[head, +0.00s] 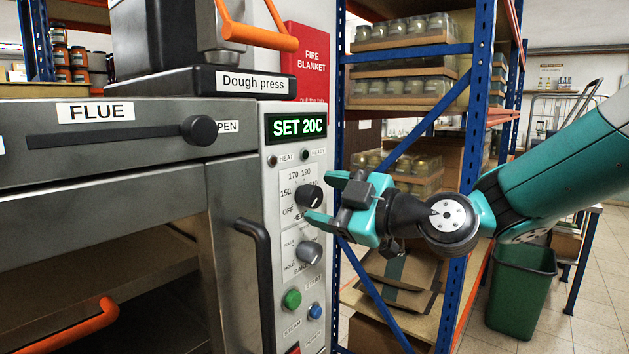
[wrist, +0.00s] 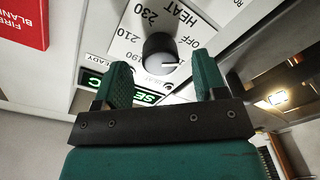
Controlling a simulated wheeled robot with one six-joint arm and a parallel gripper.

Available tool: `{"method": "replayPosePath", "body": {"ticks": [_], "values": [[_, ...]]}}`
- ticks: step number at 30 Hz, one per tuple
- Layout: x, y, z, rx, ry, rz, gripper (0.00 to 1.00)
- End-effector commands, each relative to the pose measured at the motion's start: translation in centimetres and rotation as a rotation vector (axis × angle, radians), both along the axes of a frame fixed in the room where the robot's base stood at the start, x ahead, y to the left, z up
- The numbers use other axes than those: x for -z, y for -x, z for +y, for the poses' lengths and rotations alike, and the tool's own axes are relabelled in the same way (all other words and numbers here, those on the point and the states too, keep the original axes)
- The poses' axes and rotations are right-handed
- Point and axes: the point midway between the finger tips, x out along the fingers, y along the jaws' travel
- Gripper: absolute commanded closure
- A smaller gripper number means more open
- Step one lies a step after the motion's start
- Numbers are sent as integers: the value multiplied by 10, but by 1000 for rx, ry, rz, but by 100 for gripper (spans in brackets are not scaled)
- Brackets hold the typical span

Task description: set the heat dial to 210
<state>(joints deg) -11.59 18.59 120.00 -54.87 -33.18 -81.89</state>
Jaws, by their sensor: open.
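The heat dial (head: 309,197) is a black round knob on the oven's pale control panel, with a scale marked OFF, 150, 170, 190 and on up. In the wrist view the dial (wrist: 158,50) shows beyond my fingers, with 210 and 230 readable; its white pointer mark lies toward the OFF side. The green display (head: 297,127) reads SET 20C. My gripper (head: 319,196) is open and empty, facing the panel at the dial's height. In the wrist view its two fingers (wrist: 162,78) stand apart, one to each side of the dial; I cannot tell whether they touch it.
Below the dial are a second grey knob (head: 309,252), a green button (head: 292,299) and a blue button (head: 315,311). A black oven handle (head: 256,262) sticks out left of them. A blue-framed rack (head: 457,170) with jars stands close behind my gripper.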

Motion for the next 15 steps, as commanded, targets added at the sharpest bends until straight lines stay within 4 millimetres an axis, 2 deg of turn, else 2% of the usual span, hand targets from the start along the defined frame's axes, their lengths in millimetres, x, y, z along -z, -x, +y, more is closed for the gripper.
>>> {"method": "replayPosePath", "body": {"ticks": [6, 15], "values": [[-1, -13, 19, -1, 0, 1, 35], [0, -15, 21, 0, 0, 0, 35]]}}
